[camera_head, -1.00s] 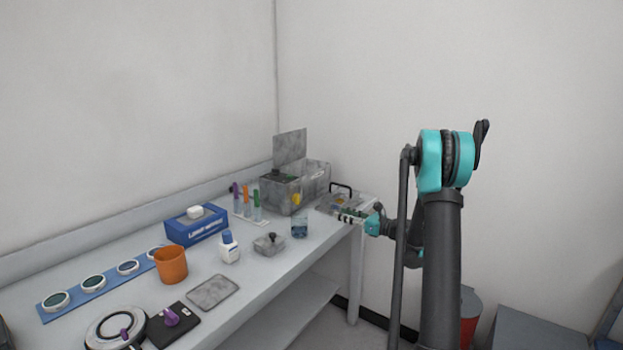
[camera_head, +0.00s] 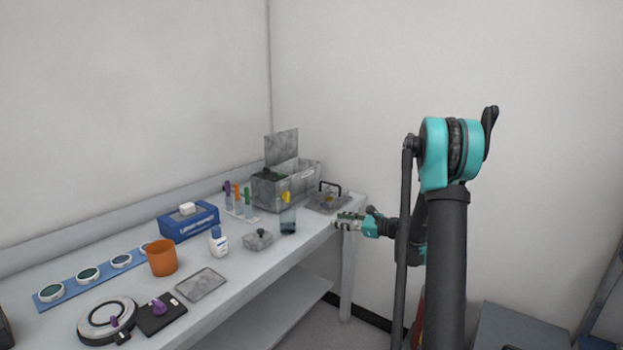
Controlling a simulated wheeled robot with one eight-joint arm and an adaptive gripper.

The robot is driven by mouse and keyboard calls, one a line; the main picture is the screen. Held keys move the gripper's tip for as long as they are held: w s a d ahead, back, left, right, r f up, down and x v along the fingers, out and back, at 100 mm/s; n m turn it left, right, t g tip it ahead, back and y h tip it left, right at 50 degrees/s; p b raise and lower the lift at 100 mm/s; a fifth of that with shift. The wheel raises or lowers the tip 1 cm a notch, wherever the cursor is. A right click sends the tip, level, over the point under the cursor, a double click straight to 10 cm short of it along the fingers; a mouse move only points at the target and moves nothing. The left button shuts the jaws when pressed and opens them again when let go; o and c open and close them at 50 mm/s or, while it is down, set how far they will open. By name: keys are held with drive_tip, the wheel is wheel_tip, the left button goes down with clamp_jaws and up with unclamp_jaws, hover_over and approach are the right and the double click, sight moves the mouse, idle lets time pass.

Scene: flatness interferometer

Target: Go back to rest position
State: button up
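My gripper (camera_head: 348,222) is at the right end of the white workbench (camera_head: 255,270), near its front right corner. It points left, with my teal and dark arm reaching to it from the right. It is small in the view, and I cannot make out its fingers or whether anything is between them. A grey tray with a dark handle (camera_head: 328,201) sits on the bench just behind it.
A grey open-lidded box (camera_head: 290,185), tubes in a rack (camera_head: 239,200), a glass with dark liquid (camera_head: 288,222), a white bottle (camera_head: 218,242), a blue tissue box (camera_head: 189,222) and an orange cup (camera_head: 162,258) stand on the bench. Floor shows beyond its right end.

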drive_tip(key=s+a+f+n+g+h, duration=0.1)
drive_tip(key=s+a+n+g+h, duration=0.15)
drive_tip(key=s+n, duration=0.55)
drive_tip(key=s+d+f+n+h, duration=0.2)
drive_tip(key=s+d+n+h, duration=0.1)
drive_tip(key=s, duration=0.7)
drive_tip(key=s+d+f+n+g+h, duration=0.1)
drive_tip(key=s+d+f+n+h, duration=0.2)
drive_tip(key=s+n, duration=0.3)
drive_tip(key=s+d+f+n+g+h, duration=0.1)
drive_tip(key=s+d+f+n+h, duration=0.2)
drive_tip(key=s, duration=1.2)
drive_tip(key=shift+s+d+f+n+h, duration=0.3)
drive_tip(key=shift+d+n+h, duration=0.55)
drive_tip(key=shift+n, duration=0.35)
drive_tip(key=shift+g, duration=0.25)
drive_tip(key=shift+c, duration=0.2)
